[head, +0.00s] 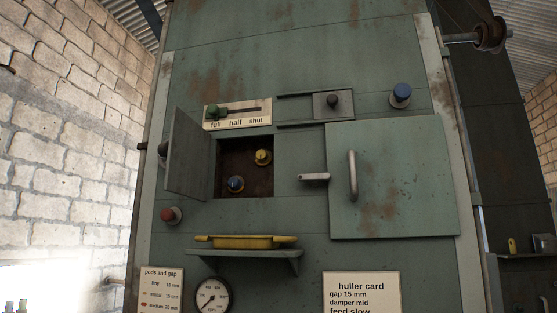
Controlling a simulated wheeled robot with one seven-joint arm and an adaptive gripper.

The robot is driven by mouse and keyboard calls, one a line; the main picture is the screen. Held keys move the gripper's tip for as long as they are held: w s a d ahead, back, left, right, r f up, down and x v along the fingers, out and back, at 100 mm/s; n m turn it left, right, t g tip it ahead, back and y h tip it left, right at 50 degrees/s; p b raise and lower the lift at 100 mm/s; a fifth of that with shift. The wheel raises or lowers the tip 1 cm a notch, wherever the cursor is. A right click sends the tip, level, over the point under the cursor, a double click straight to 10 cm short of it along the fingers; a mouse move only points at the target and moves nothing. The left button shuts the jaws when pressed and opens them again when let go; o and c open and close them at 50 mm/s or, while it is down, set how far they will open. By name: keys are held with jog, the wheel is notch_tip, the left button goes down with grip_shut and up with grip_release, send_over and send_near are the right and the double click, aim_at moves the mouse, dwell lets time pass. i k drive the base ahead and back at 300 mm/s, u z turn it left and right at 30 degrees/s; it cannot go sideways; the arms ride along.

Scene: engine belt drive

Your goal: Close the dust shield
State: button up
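No part is labelled dust shield, so I cannot tell which one it is. A small hinged door (189,157) stands swung open to the left of a square recess (228,149). Inside the recess are a yellow knob (263,157) and a blue knob (236,183). A grey plate with a dark knob (322,111) sits at the right end of a horizontal track (290,108), up and right of the recess. A large door (410,165) with a vertical handle (352,176) appears closed on the right. My gripper is not in view.
A yellow bar-shaped object (246,241) lies on a shelf (250,254) below, above a gauge (212,296).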

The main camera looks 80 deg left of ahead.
aim_at(187, 153)
jog(key=z, duration=0.45)
jog(key=k, duration=1.75)
jog(key=u, duration=2.25)
jog(key=i, duration=0.5)
jog(key=z, duration=1.75)
jog(key=k, duration=0.35)
jog(key=u, duration=1)
